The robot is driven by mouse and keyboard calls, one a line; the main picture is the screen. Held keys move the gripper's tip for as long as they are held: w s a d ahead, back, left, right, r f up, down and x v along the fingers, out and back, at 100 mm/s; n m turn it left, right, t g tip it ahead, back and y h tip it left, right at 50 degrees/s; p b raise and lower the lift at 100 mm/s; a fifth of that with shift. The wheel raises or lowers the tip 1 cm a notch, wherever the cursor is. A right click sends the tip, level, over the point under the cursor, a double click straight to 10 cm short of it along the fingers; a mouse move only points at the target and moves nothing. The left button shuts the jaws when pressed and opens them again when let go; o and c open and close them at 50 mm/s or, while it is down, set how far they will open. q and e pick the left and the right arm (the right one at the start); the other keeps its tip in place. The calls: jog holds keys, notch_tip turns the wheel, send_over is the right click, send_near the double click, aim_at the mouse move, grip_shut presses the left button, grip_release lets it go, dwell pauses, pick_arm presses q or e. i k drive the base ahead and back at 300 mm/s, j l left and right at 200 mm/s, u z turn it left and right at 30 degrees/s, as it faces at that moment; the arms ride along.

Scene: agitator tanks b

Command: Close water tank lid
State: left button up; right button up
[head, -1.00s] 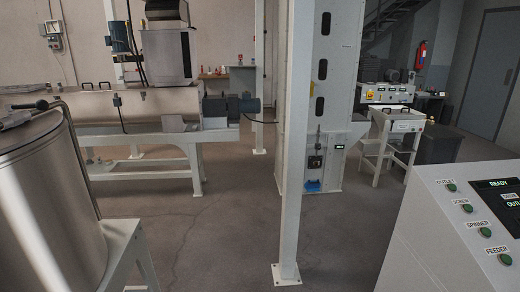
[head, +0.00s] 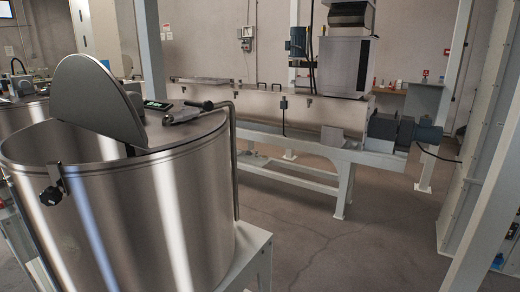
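The water tank (head: 150,215) is a large shiny steel cylinder at the left of the head view. Its half-round lid (head: 92,100) stands raised and tilted above the rim, so the tank mouth (head: 60,150) is open. A dark knob clamp (head: 52,192) sits on the tank's front wall below the rim. A handle with a dark grip (head: 190,110) and a small lit display (head: 157,104) are on the fixed part of the top. Neither of my grippers is in view.
A second steel tank (head: 18,118) stands behind at the far left. A long mixer trough (head: 240,100) with a motor (head: 405,132) stands on a white frame at the back. A white post (head: 490,215) rises at the right. The floor (head: 340,245) between is clear.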

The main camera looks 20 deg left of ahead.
aim_at(84, 93)
jog(key=i+l+u, duration=0.1)
jog(key=i+u, duration=0.2)
jog(key=u, duration=0.2)
jog(key=i+l+u, duration=0.2)
jog(key=u, duration=0.25)
jog(key=i+l+u, duration=0.25)
jog(key=u, duration=0.25)
jog(key=i+l+u, duration=0.15)
jog(key=l+u, duration=0.35)
jog(key=i+l+u, duration=0.15)
jog(key=l+u, duration=0.25)
jog(key=i+l+u, duration=0.1)
jog(key=l+u, duration=0.25)
jog(key=l, duration=0.15)
jog(key=l+u, duration=0.4)
jog(key=k+l+u, duration=0.1)
jog(key=l+u, duration=0.2)
jog(key=k+l+u, duration=0.1)
jog(key=u, duration=0.25)
jog(key=k+l, duration=0.2)
jog(key=j, duration=0.35)
jog(key=i+l, duration=0.2)
